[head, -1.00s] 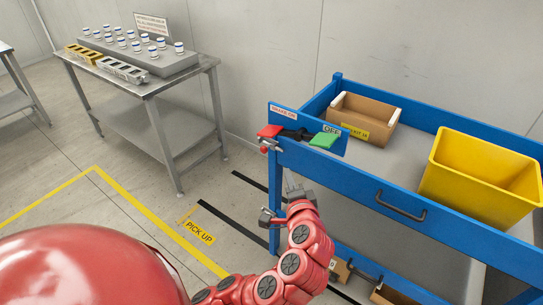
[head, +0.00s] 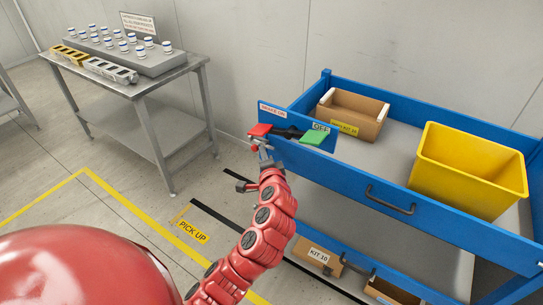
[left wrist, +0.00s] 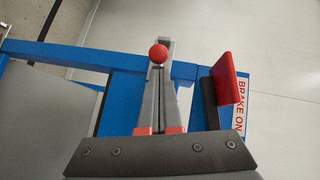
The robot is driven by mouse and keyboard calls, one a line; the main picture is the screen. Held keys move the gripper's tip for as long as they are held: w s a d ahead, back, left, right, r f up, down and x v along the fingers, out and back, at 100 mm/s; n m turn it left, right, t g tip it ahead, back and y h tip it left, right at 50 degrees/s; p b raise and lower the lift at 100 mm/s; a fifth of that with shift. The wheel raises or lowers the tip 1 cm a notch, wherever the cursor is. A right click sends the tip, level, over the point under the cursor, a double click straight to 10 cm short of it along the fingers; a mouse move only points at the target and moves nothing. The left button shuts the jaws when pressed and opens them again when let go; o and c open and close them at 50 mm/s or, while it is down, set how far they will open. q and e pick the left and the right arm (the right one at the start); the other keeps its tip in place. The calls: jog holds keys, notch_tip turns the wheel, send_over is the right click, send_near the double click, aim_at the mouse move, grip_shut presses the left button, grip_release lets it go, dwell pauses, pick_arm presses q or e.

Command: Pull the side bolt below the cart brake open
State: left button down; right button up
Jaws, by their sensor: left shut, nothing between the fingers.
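The cart brake is on the blue cart's (head: 345,178) near left corner, with a red pad (head: 260,130) and a green pad (head: 314,137) marked OFF. The red pad (left wrist: 226,78) also shows in the left wrist view, beside a BRAKE ON label. The side bolt's round red knob (left wrist: 158,53) is in the left wrist view, at the tips of my left gripper (left wrist: 162,75). Its fingers are shut with nothing between them; I cannot tell whether they touch the knob. In the head view my left gripper (head: 265,158) is just below the red pad and largely hides the bolt.
A yellow bin (head: 470,170) and a cardboard box (head: 352,115) stand on the cart's top. Kit boxes (head: 318,256) are on the lower shelf.

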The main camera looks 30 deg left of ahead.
pick_arm(q)
jog(key=shift+a+f, duration=0.1)
jog(key=shift+a, duration=0.1)
jog(key=a, duration=0.2)
jog(key=a+p, duration=0.1)
jog(key=a, duration=0.1)
jog(key=shift+w+a+p, duration=0.2)
jog(key=shift+a+p, duration=0.1)
